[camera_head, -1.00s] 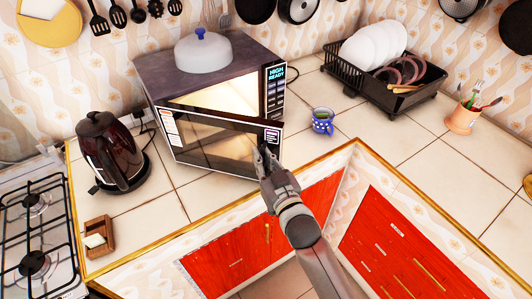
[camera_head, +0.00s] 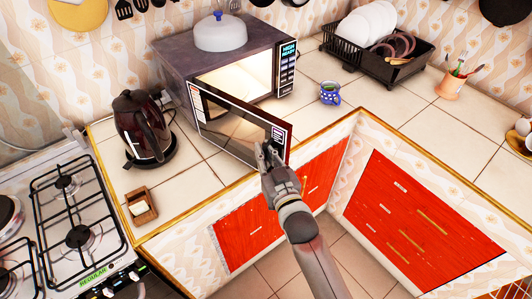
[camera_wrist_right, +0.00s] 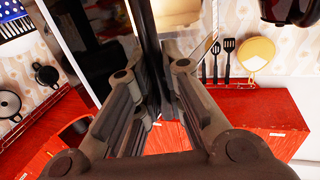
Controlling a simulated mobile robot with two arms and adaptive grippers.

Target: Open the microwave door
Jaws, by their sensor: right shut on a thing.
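The microwave (camera_head: 205,70) stands on the counter in the head view, with its lit inside showing. Its door (camera_head: 232,118) is partly open, swung out toward me and hinged on the left. My right gripper (camera_head: 270,152) is at the door's free right edge. In the right wrist view the dark door edge (camera_wrist_right: 150,45) runs down between the two fingers of my right gripper (camera_wrist_right: 157,95), which are shut on it. My left gripper is not in view.
A grey lid (camera_head: 220,35) sits on top of the microwave. A kettle (camera_head: 142,128) and a small wooden box (camera_head: 140,206) stand left of the door. A blue mug (camera_head: 330,93) and a dish rack (camera_head: 375,60) are to the right. The gas stove (camera_head: 75,215) is at left.

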